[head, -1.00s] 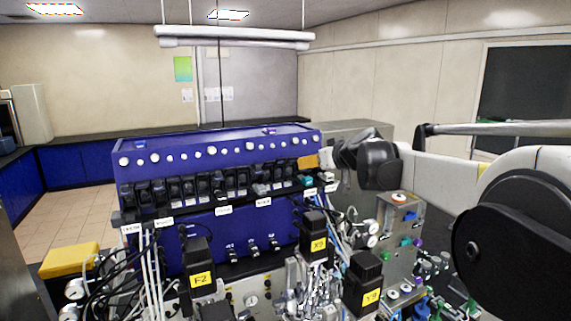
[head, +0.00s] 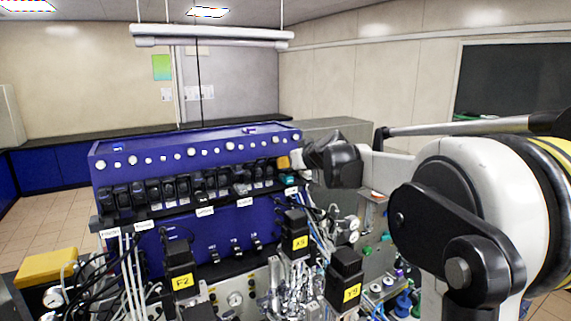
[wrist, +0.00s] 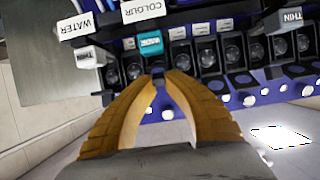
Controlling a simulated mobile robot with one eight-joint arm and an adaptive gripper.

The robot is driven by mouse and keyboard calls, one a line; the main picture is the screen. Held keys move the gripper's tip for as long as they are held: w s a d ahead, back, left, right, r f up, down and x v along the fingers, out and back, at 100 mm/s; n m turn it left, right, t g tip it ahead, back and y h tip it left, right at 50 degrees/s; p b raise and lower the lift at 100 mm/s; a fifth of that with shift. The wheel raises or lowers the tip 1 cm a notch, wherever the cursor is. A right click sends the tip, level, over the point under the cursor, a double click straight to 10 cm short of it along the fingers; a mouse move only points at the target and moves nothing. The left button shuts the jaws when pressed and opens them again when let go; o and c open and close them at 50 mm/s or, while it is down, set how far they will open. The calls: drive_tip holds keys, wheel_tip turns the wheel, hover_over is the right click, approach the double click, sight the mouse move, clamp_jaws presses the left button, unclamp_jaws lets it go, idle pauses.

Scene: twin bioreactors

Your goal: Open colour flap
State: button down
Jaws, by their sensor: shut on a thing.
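My gripper's two curved orange-brown fingers (wrist: 158,78) meet at their tips in the wrist view. They are shut on a small dark tab, which looks like part of the colour flap (wrist: 158,71). A teal piece (wrist: 150,43) lies just beyond the tips, under the white COLOUR label (wrist: 143,10). In the head view, my gripper (head: 283,162) shows as a small orange patch at the right end of the blue unit's row of black parts. The teal piece (head: 289,180) is just below it. The fingers hide much of the flap, so how far it stands open cannot be told.
The blue unit (head: 180,218) has several black pump-like parts in a row. Black motors (head: 295,228), tubes and fittings crowd the area below. A grey cabinet (head: 325,129) stands behind the unit.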

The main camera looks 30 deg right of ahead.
drive_tip(key=shift+r+g+p, duration=0.2)
drive_tip(key=shift+g+p, duration=0.3)
drive_tip(key=shift+p, duration=0.05)
drive_tip(key=shift+r+g+p, duration=0.1)
drive_tip(key=shift+g+p, duration=0.4)
drive_tip(key=shift+p, duration=0.05)
drive_tip(key=g+p, duration=0.3)
drive_tip(key=shift+w+r, duration=0.2)
drive_tip(key=shift+r, duration=0.1)
drive_tip(key=g+p, duration=0.2)
drive_tip(key=p, duration=0.1)
drive_tip(key=shift+w+r+g, duration=0.1)
drive_tip(key=shift+r+g, duration=0.05)
drive_tip(key=shift+g, duration=0.15)
drive_tip(key=shift+g+p, duration=0.6)
drive_tip(key=shift+p, duration=0.15)
drive_tip(key=shift+g+p, duration=0.4)
